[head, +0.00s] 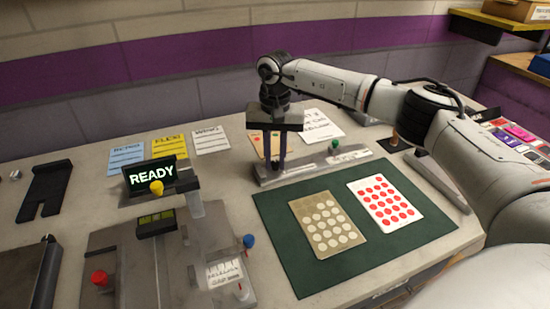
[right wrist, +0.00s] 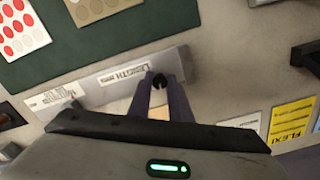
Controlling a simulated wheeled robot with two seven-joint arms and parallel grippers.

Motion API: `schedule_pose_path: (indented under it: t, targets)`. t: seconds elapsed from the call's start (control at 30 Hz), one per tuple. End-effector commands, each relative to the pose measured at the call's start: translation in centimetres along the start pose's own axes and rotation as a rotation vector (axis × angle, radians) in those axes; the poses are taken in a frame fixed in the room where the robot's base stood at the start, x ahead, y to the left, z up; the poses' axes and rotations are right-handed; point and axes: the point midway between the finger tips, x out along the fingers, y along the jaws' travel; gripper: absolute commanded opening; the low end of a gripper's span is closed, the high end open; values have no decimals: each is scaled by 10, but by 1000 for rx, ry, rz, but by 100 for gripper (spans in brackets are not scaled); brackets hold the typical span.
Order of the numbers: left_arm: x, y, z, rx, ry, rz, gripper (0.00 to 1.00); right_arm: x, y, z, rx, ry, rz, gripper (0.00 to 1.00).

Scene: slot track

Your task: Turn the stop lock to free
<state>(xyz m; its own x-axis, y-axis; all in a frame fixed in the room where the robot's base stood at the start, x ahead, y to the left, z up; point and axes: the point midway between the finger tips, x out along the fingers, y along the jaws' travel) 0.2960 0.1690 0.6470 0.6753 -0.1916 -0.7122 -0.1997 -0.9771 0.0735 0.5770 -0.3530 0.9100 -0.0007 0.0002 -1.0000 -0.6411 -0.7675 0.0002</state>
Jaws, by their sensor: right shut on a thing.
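The slot track (head: 305,168) is a long grey bar behind the green mat, and it also shows in the right wrist view (right wrist: 105,87), with a LENGTH label. My right gripper (head: 273,163) points down at the track's left part. In the right wrist view its purple fingers (right wrist: 160,84) are shut on a small dark knob (right wrist: 160,79) at the track. The fingers hide much of the knob, so I cannot tell its turn or whether it is the stop lock. A green knob (head: 335,145) stands farther right on the track. My left gripper is not in view.
The green mat (head: 276,222) holds a tan card (head: 327,224) and a white card with red dots (head: 385,203). A READY sign (head: 151,176) and a grey fixture with yellow, blue and red knobs stand left. Paper notes (head: 168,151) lie near the wall.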

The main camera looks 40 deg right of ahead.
Motion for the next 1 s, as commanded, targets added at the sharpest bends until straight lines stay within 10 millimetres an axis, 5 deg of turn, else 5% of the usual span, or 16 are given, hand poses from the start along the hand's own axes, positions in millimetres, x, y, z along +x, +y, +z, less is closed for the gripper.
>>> schedule_pose_path:
  t: [0.87, 0.9, 1.0]
  targets:
    - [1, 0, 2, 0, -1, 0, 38, -2, 0, -1, -163, 3, -2, 0]
    - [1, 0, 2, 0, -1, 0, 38, -2, 0, -1, -163, 3, -2, 21]
    - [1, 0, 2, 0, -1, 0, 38, -2, 0, -1, -162, 3, -2, 37]
